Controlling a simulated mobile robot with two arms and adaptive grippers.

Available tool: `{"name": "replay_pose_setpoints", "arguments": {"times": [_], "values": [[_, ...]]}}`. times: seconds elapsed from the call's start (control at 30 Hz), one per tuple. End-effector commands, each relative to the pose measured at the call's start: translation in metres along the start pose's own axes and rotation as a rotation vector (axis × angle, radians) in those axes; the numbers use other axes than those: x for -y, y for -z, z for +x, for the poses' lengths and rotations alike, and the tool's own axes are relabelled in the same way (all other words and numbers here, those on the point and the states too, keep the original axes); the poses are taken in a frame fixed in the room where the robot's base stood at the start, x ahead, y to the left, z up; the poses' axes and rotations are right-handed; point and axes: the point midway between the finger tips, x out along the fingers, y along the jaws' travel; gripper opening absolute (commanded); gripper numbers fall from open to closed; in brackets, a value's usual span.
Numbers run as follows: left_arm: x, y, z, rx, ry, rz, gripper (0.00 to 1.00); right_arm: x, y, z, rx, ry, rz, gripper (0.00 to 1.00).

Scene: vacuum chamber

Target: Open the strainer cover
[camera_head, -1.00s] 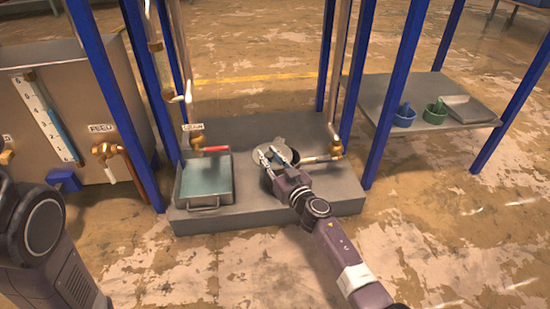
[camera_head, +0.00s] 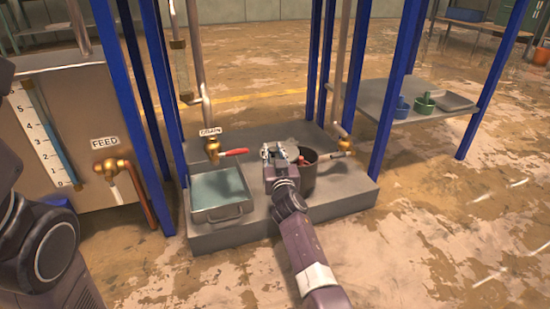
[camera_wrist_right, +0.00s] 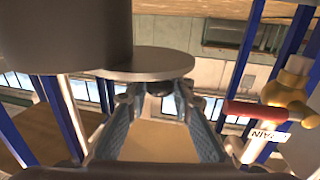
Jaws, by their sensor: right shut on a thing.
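The strainer is a dark round pot (camera_head: 308,182) on the grey platform. Its mouth shows open on the right, with something red inside. The strainer cover (camera_wrist_right: 150,63) is a grey disc with a dark knob (camera_wrist_right: 160,88) in the right wrist view. My right gripper (camera_head: 276,152) is at the pot's left side, shut on the cover's knob between its two fingers. In the head view the gripper partly hides the cover and pot. I cannot tell whether the cover still touches the pot. My left arm shows at the left edge, but its gripper is out of view.
A tray of greenish liquid (camera_head: 220,190) sits left of the strainer, below a red-handled drain valve (camera_head: 232,152). Blue posts (camera_head: 395,90) frame the platform (camera_head: 345,190).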

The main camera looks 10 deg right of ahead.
Motion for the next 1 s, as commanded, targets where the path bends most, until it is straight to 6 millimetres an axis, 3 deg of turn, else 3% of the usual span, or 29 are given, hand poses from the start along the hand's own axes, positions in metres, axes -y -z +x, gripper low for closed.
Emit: {"name": "replay_pose_setpoints", "arguments": {"times": [0.37,0.4,0.53,0.83,1.0], "values": [[0.0,0.0,0.0,0.0,0.0,-0.001,0.0,0.001,0.002,0.001,-0.003,0.0,-0.001,0.0],[0.0,0.0,0.0,0.0,0.0,-0.001,0.0,0.001,0.002,0.001,-0.003,0.0,0.0,0.26],[0.0,0.0,0.0,0.0,0.0,-0.001,0.0,0.001,0.002,0.001,-0.002,0.0,0.0,0.4],[0.001,-0.001,-0.001,0.003,0.005,-0.001,0.0,0.0,0.002,0.001,-0.002,-0.002,-0.001,0.4],[0.001,-0.001,-0.001,0.002,0.003,-0.001,0.0,-0.002,0.016,0.001,-0.006,-0.005,-0.003,0.4]]}}
